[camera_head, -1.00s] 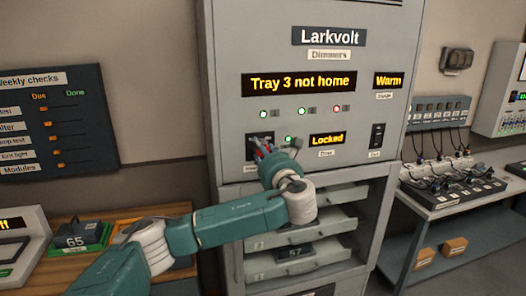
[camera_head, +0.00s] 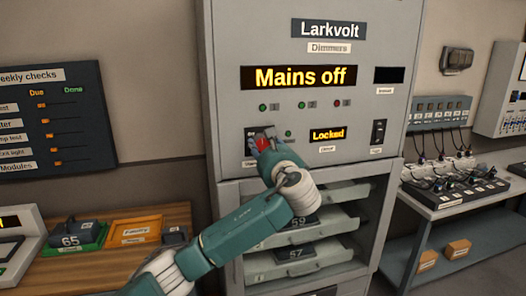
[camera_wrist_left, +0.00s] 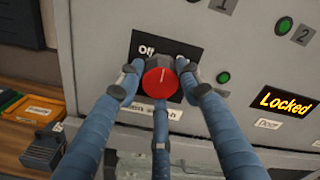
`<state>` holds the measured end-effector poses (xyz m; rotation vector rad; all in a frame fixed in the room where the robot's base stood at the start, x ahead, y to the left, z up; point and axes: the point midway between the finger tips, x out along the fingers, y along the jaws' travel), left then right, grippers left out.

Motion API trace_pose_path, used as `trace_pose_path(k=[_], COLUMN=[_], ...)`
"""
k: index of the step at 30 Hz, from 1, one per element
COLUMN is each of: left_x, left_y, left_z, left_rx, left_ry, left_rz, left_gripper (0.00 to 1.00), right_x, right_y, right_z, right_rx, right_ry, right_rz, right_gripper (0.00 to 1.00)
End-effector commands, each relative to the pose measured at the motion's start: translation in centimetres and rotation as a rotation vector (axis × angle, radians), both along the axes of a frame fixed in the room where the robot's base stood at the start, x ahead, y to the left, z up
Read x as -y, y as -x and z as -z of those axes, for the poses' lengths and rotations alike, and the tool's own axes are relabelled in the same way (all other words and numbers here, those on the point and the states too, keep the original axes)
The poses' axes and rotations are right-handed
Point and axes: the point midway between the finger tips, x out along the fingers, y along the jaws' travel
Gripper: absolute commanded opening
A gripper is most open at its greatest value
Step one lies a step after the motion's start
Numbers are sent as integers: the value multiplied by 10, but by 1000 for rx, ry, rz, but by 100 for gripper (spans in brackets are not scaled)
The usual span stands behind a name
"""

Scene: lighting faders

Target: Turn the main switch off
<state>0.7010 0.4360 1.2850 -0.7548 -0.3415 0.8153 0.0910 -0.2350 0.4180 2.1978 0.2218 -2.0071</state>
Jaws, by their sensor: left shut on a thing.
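The grey Larkvolt dimmer cabinet (camera_head: 345,40) stands in the middle of the head view. Its large display (camera_head: 299,77) reads "Mains off". The main switch is a round red knob with a white line on a black plate, seen in the left wrist view (camera_wrist_left: 160,82). My left gripper (camera_wrist_left: 161,85) is shut on this red knob, its blue fingers around it from the sides and below. In the head view my left gripper (camera_head: 266,146) covers most of the black plate. Part of the plate's label is hidden by the fingers. My right gripper is not in view.
A smaller display (camera_head: 327,135) reads "Locked". A black rocker switch (camera_head: 378,133) sits to its right. Trays (camera_head: 300,259) show in the cabinet below. A wooden bench (camera_head: 85,270) with a block marked 65 stands left; a grey table (camera_head: 470,199) with cables stands right.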

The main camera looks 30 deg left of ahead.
Motion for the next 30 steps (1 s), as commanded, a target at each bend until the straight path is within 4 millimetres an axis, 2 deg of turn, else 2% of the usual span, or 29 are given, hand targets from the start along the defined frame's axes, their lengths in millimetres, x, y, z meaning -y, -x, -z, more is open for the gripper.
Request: trace_pose_path(k=[15, 30], left_x=[-3, -5], left_y=[2, 4], left_z=[-2, -1], left_rx=[378, 579], left_ry=[308, 480], left_rz=[-5, -11], left_gripper=[9, 9], right_x=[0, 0], right_y=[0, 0], right_z=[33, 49], right_rx=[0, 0], right_ry=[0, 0], right_rz=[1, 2], right_gripper=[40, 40])
